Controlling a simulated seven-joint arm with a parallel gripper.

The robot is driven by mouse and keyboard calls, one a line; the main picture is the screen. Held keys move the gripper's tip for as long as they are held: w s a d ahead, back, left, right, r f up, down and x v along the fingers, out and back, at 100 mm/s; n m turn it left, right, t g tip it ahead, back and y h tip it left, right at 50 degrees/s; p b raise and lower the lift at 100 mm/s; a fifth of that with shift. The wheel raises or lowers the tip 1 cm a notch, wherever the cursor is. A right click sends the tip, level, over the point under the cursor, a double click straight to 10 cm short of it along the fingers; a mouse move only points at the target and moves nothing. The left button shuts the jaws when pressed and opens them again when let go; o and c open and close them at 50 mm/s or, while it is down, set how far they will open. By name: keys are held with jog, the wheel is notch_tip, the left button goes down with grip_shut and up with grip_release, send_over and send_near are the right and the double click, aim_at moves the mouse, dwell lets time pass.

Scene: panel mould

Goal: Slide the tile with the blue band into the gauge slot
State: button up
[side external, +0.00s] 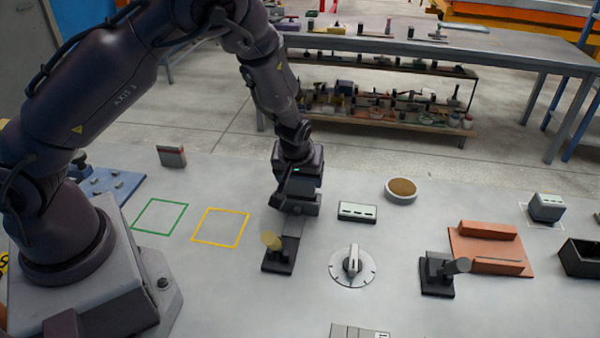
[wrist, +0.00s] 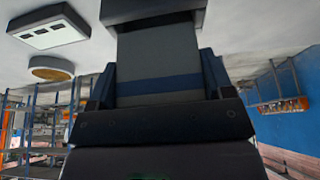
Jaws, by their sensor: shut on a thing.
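My gripper (side external: 295,207) is low over the middle of the bench, pointing down. In the wrist view its fingers (wrist: 158,84) are shut on the grey tile with the blue band (wrist: 160,50), one finger on each side. The band runs straight across the tile near the fingers. The tile's far end meets a dark block (wrist: 150,10); I cannot tell whether it is inside it or just behind it. In the side view the tile is mostly hidden by the gripper. I cannot make out the gauge slot for certain.
A black base with a tan-knobbed lever (side external: 271,240) stands just in front of my gripper. A white box (side external: 357,212), a dial (side external: 352,265) and a round cork-topped dish (side external: 401,189) are to the right. A red-banded tile (side external: 171,156) stands at the left.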

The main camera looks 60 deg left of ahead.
jog(key=shift+f, duration=1.2)
jog(key=o, duration=1)
jog(key=shift+o, duration=0.2)
jog(key=v, duration=1.3)
jog(key=s+d+r+m+g+h, duration=0.2)
jog(key=s+m, duration=0.1)
jog(key=s, duration=0.2)
jog(key=s+d+r+m+g+h, duration=0.1)
jog(key=s+d+r+m+h, duration=0.15)
jog(key=s+m, duration=0.2)
jog(key=s+a+r+t, duration=0.2)
jog(key=s+r, duration=0.2)
jog(key=r, duration=0.3)
jog(key=s+a+r+m+t+y, duration=0.1)
jog(key=s+a+r+t, duration=0.1)
jog(key=s+r, duration=0.3)
notch_tip(320, 180, up, 3)
jog(key=shift+s+f+t, duration=0.25)
jog(key=shift+s+t, duration=0.05)
jog(key=shift+t, duration=0.4)
